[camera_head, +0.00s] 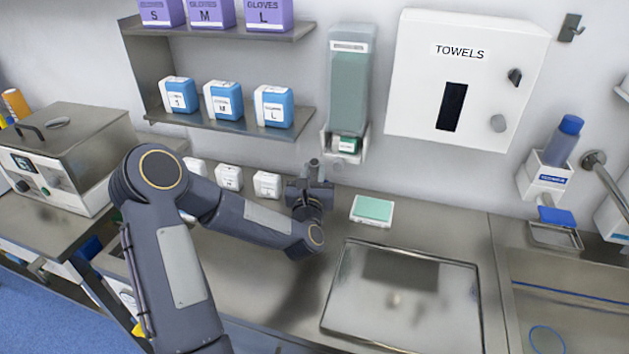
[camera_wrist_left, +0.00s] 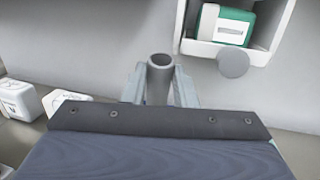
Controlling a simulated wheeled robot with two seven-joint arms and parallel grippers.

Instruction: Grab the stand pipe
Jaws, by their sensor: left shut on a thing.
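The stand pipe (camera_wrist_left: 160,66) is a grey metal tube with an open round top. In the left wrist view it stands between the two fingers of my left gripper (camera_wrist_left: 161,86), which is shut on it. In the head view my left gripper (camera_head: 311,182) is at the back of the steel counter, below the wall dispenser, and the pipe's top (camera_head: 313,165) shows just above it. The lower part of the pipe is hidden by the gripper. My right gripper is in neither view.
The soap dispenser (camera_head: 347,85) hangs just above and right of the gripper. White boxes (camera_head: 229,177) stand at the left along the wall. A green-topped box (camera_head: 372,209) and a steel tray (camera_head: 400,305) lie to the right. A sterilizer (camera_head: 70,150) stands far left.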

